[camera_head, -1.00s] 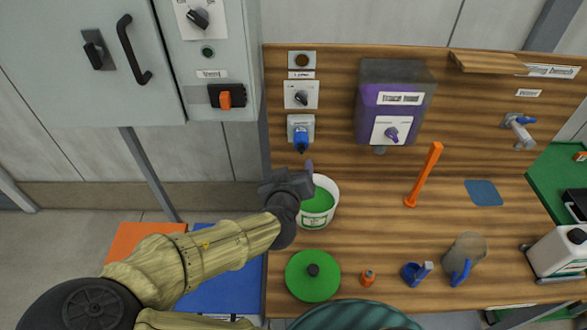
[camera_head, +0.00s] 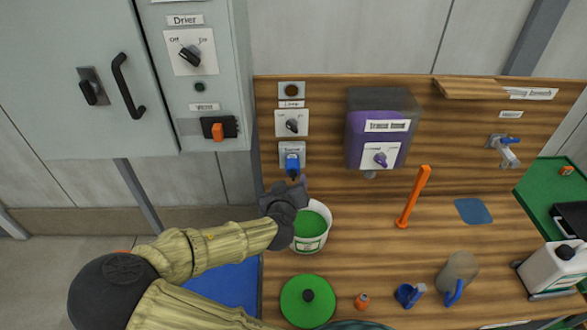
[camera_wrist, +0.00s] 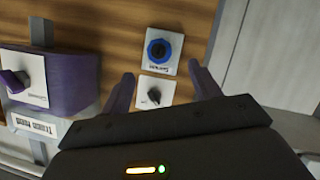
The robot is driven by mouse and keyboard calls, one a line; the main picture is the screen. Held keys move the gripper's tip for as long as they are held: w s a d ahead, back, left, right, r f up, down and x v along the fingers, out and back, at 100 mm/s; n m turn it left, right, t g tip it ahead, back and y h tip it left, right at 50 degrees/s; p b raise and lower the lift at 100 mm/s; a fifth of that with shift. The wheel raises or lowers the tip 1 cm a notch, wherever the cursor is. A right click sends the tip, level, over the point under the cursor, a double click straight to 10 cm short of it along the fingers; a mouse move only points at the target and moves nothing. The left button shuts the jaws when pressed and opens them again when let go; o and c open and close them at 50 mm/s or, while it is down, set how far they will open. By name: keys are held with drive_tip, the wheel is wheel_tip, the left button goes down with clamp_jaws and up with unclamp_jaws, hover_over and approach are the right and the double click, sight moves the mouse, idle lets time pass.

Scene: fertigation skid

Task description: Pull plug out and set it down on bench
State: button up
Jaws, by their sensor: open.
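The blue plug (camera_head: 292,164) sits in a pale socket plate low on the wooden back panel. In the wrist view the plug (camera_wrist: 158,52) is a round blue end with a dark centre on its white plate. My gripper (camera_head: 303,182) is just below the plug, apart from it. In the wrist view my gripper (camera_wrist: 160,72) has its two purple fingers spread wide with nothing between them, one to each side of the plate. The wooden bench top (camera_head: 370,265) lies below; my arm hides part of its left end.
A white tub of green stuff (camera_head: 310,228) stands below my gripper. A knob switch (camera_head: 291,125) is above the socket, a purple box (camera_head: 383,130) to its right. An orange post (camera_head: 412,197), green lid (camera_head: 308,301) and mug (camera_head: 459,275) stand on the bench; its middle is clear.

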sight(293, 179)
drive_tip(key=p+x, duration=0.2)
drive_tip(key=x, duration=0.7)
drive_tip(key=shift+w+d+f+p, duration=0.1)
drive_tip(key=shift+w+f+p, duration=0.05)
drive_tip(key=shift+w+p, duration=0.2)
drive_tip(key=c, duration=1.1)
drive_tip(key=shift+s, duration=0.1)
drive_tip(key=shift+c, duration=0.2)
drive_tip(key=shift+s, duration=1.8)
drive_tip(key=shift+s, duration=0.1)
drive_tip(key=shift+s+b, duration=0.45)
drive_tip(key=shift+s, duration=1)
